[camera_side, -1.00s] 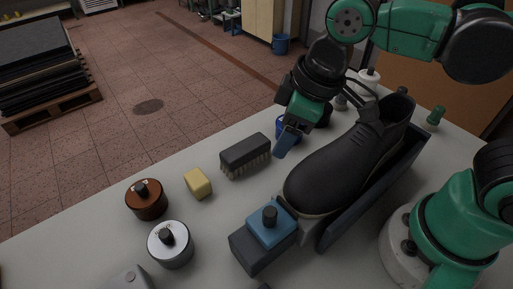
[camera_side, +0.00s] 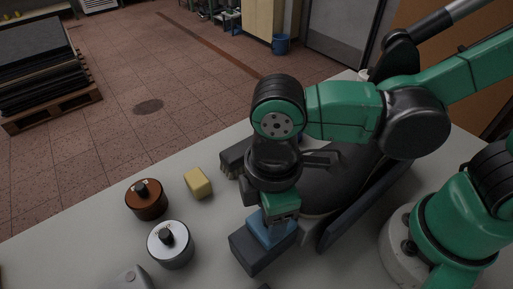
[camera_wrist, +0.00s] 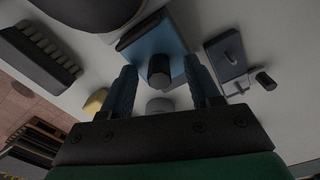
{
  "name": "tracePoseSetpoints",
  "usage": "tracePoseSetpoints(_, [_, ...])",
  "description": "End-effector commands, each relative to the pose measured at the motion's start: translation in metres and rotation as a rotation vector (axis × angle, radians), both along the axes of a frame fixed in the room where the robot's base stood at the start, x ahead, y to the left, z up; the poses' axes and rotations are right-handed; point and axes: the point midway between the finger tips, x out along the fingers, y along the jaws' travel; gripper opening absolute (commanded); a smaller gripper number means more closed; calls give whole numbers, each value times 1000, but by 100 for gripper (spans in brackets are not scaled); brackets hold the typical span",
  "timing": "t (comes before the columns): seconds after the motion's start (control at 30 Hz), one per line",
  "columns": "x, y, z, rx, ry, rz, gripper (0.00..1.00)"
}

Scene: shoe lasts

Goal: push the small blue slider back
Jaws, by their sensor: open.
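The small blue slider (camera_side: 268,234) sits on a dark grey block (camera_side: 258,258) at the toe end of the black shoe (camera_side: 345,180). In the wrist view the blue slider (camera_wrist: 152,42) carries an upright black knob (camera_wrist: 159,70). My gripper (camera_wrist: 160,68) is open, with one blue finger on each side of the knob and visible gaps between. In the side view my gripper (camera_side: 279,216) is directly over the slider and hides the knob and part of the slider. My arm also covers much of the shoe.
A dark brush (camera_side: 234,158), a yellow block (camera_side: 198,183), a brown-lidded jar (camera_side: 146,200) and a silver-lidded jar (camera_side: 170,245) stand left of the slider. In the wrist view a grey box with a lever (camera_wrist: 228,60) lies to the right. The front table is mostly clear.

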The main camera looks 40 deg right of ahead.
Motion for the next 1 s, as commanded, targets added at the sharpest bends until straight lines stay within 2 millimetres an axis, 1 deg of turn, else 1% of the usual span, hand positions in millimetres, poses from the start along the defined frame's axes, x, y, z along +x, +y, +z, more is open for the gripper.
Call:
tracePoseSetpoints(0.27, [0, 0, -1, 0, 0, -1, 56])
tracePoseSetpoints(0.3, [0, 0, -1, 0, 0, -1, 45])
tracePoseSetpoints(0.37, [0, 0, -1, 0, 0, -1, 28])
tracePoseSetpoints(0.4, [0, 0, -1, 0, 0, -1, 16])
tracePoseSetpoints(0.47, [0, 0, -1, 0, 0, -1, 0])
tracePoseSetpoints(1.0, [0, 0, -1, 0, 1, 0, 0])
